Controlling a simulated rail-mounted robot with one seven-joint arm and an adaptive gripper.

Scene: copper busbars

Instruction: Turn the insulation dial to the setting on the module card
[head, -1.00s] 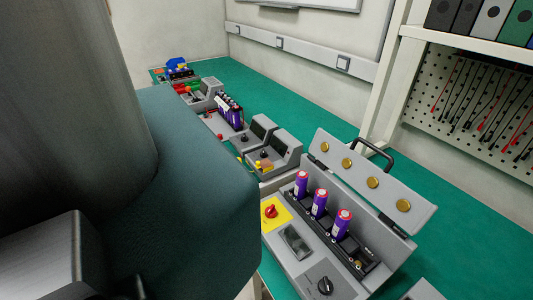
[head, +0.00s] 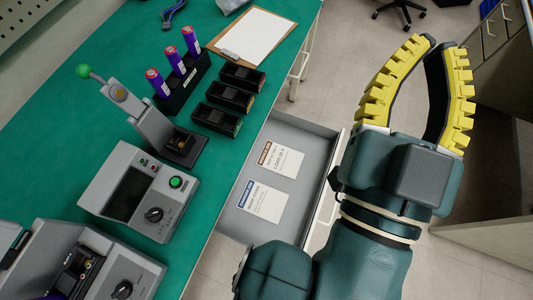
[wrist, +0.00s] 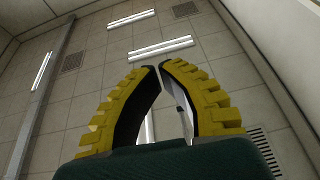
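A grey tester (head: 140,190) with a dark screen and a green button stands on the bench at left; its black dial (head: 154,214) is at the front. Another grey unit at bottom left has a black dial (head: 122,289); I cannot tell which dial is the insulation dial. Two printed cards lie in the open drawer, one with a brown header (head: 281,160) and one with a blue header (head: 263,203); their small print is unreadable. My gripper (head: 436,42) is raised at right, away from the bench. Its yellow-backed fingers nearly meet at the tips, empty, also in the wrist view (wrist: 160,66).
The open drawer (head: 234,222) juts from the bench's front edge. A green-knobbed lever press (head: 150,120), a black rack (head: 185,88) with purple cells, several black bins (head: 230,95) and a clipboard (head: 255,35) stand on the green bench. An office chair (head: 398,12) is at the back.

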